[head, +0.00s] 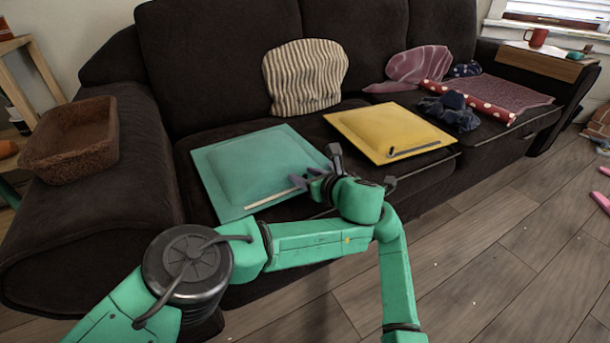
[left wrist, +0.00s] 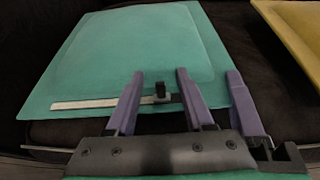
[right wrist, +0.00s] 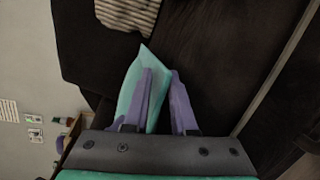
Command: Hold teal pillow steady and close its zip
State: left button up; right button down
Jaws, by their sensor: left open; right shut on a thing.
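The teal pillow (head: 250,165) lies flat on the left seat. A pale zip strip (head: 268,198) runs along its front edge; it also shows in the left wrist view (left wrist: 90,103). The dark zip slider (left wrist: 160,90) stands near the strip's right end. My left gripper (left wrist: 160,76) is open, its purple fingers on either side of the slider in that view. My right gripper (right wrist: 162,76) is shut on the teal pillow's edge (right wrist: 132,82), near its front right corner. In the head view the two grippers overlap and hide that corner and the slider.
A yellow pillow (head: 385,128) with a dark zip lies to the right on the black sofa (head: 215,60). A striped cushion (head: 304,78) leans on the backrest. Several cloths lie further right. A brown basket (head: 72,140) sits on the left armrest.

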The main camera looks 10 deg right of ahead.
pick_arm(q)
grip_shut()
dwell(1.4)
